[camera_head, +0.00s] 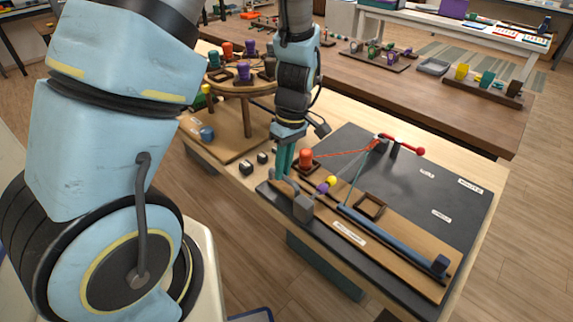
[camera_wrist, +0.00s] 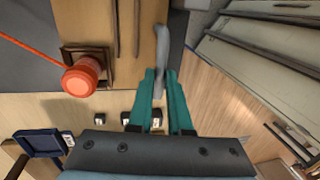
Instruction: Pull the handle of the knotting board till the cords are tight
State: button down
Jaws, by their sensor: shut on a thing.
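The knotting board (camera_head: 405,185) is a dark panel with a wooden strip along its near side. Its grey curved handle (camera_head: 291,184) is at the board's left end, by a grey block (camera_head: 303,207). My gripper (camera_head: 284,170) points down there, its teal fingers shut on the handle. The wrist view shows the handle (camera_wrist: 163,38) running between the fingertips (camera_wrist: 157,74). An orange cord (camera_head: 340,154) runs from an orange spool (camera_head: 306,159) to a post at the back. A teal cord (camera_head: 356,178) slopes down from that post. Both look fairly straight; their tightness is unclear.
A yellow piece (camera_head: 332,180), a purple piece (camera_head: 323,187) and a square wooden frame (camera_head: 369,206) sit near the strip. A long blue bar (camera_head: 390,236) lies along it. A round stand (camera_head: 240,88) with several spools is behind left. Small blocks (camera_head: 248,168) lie left of my gripper.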

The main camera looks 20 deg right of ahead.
jog(key=c, duration=0.8)
grip_release()
jog(key=shift+s+a, duration=0.1)
jog(key=shift+a, duration=0.15)
jog(key=shift+c, duration=0.2)
notch_tip(320, 180, up, 11)
jog(key=w+d+b, duration=0.1)
jog(key=d, duration=0.1)
jog(key=shift+f+b, duration=0.2)
jog(key=shift+b, duration=0.2)
